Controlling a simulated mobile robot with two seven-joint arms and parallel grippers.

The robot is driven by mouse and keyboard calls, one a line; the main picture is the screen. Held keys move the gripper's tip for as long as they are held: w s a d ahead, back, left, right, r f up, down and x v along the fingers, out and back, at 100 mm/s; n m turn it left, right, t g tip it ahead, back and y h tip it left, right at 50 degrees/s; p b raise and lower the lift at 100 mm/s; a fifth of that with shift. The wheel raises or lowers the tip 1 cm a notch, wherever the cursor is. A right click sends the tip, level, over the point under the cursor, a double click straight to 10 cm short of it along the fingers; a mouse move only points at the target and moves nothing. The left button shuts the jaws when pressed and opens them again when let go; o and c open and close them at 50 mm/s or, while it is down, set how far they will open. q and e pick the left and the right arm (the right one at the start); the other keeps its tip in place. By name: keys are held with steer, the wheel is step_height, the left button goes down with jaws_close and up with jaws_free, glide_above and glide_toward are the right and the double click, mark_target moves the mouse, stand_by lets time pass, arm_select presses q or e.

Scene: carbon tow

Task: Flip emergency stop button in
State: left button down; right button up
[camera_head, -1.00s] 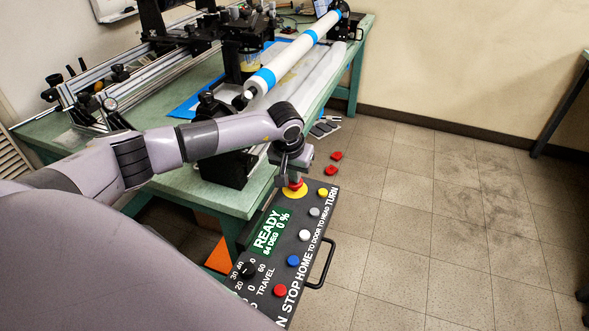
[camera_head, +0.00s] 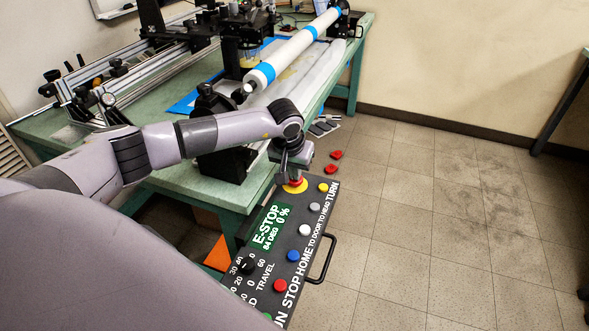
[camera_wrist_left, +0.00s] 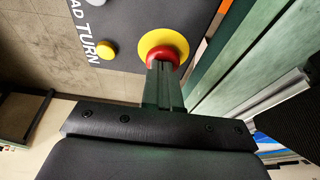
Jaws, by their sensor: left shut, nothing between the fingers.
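The emergency stop button (camera_head: 296,181) is red on a yellow disc, at the far corner of the dark control panel (camera_head: 312,250). The panel's green display (camera_head: 268,227) reads "E-STOP", "84 DEG 0 %". My left gripper (camera_head: 296,176) points down at the button, its fingertips over the red cap. In the left wrist view the closed fingers (camera_wrist_left: 164,70) overlap the red cap of the button (camera_wrist_left: 163,52) and appear to touch it. They are shut with nothing between them and hide part of the cap. My right gripper is not in view.
A row of coloured buttons, among them yellow (camera_head: 323,188), blue (camera_head: 293,256) and red (camera_head: 280,286), runs along the panel beside a black handle (camera_head: 322,260). The green table (camera_head: 232,196) with a white roller (camera_head: 300,45) stands behind. The tiled floor (camera_head: 420,220) at right is open.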

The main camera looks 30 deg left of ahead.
arm_select(q)
step_height(320, 180, up, 4)
steer(key=p, duration=0.3)
steer(key=shift+d+r, duration=0.1)
steer(key=shift+r, duration=0.05)
steer(key=b+v, duration=0.1)
steer(key=v, duration=0.8)
steer(key=shift+s+r, duration=0.15)
steer(key=shift+r, duration=0.2)
